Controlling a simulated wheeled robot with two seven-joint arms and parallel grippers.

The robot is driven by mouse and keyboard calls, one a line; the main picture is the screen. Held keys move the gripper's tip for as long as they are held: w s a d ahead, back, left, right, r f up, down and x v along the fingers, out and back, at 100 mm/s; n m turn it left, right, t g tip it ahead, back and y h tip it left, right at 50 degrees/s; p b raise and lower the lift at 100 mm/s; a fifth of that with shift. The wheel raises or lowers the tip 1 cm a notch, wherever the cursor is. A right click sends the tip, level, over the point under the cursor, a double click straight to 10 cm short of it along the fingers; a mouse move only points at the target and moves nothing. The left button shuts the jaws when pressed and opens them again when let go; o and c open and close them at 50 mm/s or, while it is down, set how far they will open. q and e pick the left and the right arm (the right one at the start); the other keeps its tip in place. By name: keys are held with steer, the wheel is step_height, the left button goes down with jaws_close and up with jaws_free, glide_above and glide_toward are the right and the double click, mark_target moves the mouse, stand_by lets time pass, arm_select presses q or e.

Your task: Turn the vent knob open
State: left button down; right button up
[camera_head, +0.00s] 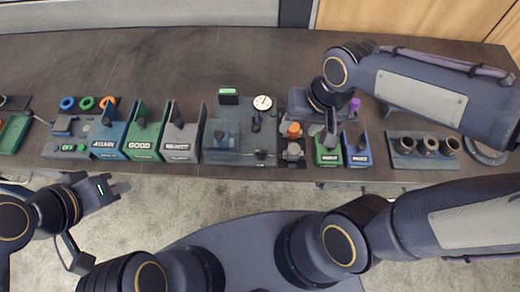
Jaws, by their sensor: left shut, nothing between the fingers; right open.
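A white round gauge (262,103) stands on the table with a small dark knob (256,126) below it. Another dark knob (261,155) sits at the right front of the grey-green fixture (222,155). I cannot tell for sure which is the vent knob. My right gripper (331,138) reaches down over the table to the right of these, by an orange-topped fitting (293,130) and the green bin. It is open, and its fingertips are small and partly hidden. My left gripper (122,187) is shut and empty, in front of the table edge at the left.
Bins labelled AGAIN (108,140), GOOD (143,140) and REJECT (180,140) stand left of the fixture. A green bin (328,156) and a blue bin (358,155) stand under my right arm. A rack of dark cylinders (427,146) is further right. The table's back left is clear.

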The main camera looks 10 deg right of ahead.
mark_target(261, 151)
steer(key=w+a+f, duration=0.1)
steer(key=a+f, duration=0.1)
steer(key=w+a+f+g+h, duration=0.1)
steer(key=a+f, duration=0.1)
steer(key=a, duration=0.1)
steer(key=w+a+f+h, duration=0.1)
steer(key=w+a+f, duration=0.1)
steer(key=shift+a+f+m+g+b, duration=0.3)
steer(key=shift+a+f+g+b, duration=0.05)
steer(key=shift+a+g+b, duration=0.05)
step_height(261, 151, down, 8)
steer(key=shift+r, duration=0.1)
steer(key=c, duration=1)
